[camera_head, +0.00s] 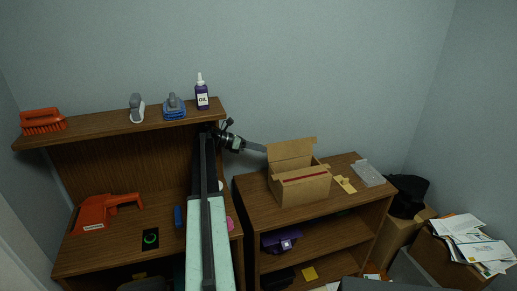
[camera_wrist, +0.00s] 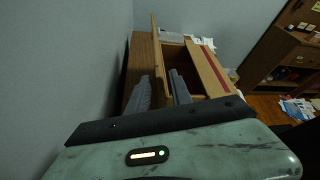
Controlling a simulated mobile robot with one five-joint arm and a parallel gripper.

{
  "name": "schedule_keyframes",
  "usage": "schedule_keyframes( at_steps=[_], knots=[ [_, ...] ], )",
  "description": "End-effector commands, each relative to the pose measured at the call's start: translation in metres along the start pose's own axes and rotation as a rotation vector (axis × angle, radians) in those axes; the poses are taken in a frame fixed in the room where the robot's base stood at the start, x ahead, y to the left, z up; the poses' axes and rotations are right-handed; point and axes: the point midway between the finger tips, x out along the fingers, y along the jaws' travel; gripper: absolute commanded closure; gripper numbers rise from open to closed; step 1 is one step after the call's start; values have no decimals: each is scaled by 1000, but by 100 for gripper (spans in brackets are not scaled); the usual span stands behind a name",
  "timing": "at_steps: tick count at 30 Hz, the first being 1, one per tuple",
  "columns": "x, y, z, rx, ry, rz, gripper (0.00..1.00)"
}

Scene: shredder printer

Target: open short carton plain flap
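The open brown carton (camera_head: 303,190) stands on the right cabinet. Its back flap (camera_head: 290,152) stands up, and a red stripe runs along the front side near the top. My gripper (camera_head: 262,148) is at the carton's left back corner, beside the back flap. In the wrist view the two grey fingers (camera_wrist: 160,90) are apart, with a thin upright brown flap (camera_wrist: 157,52) showing between them. I cannot tell whether either finger touches it. The carton (camera_wrist: 212,72) with its red stripe lies to the right of the fingers.
Yellow notes (camera_head: 345,184) and a grey translucent sheet (camera_head: 367,172) lie right of the carton on the cabinet top (camera_head: 250,200). The wall is close behind. A shelf (camera_head: 100,127) with a purple oil bottle (camera_head: 202,93) stands left of my arm.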

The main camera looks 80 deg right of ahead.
Motion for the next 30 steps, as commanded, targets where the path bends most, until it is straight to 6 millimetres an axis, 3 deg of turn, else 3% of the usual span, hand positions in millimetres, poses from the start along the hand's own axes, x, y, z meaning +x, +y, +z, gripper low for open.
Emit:
schedule_keyframes(
  at_steps=[5,11,15,24,30],
  knots=[
    [-2,-2,5,0,0,0,74],
    [-16,-16,40,0,0,0,74],
    [-21,-55,16,-1,0,0,74],
    [-38,-129,-11,0,0,1,74],
    [-45,-156,-22,0,0,0,74]
  ],
)
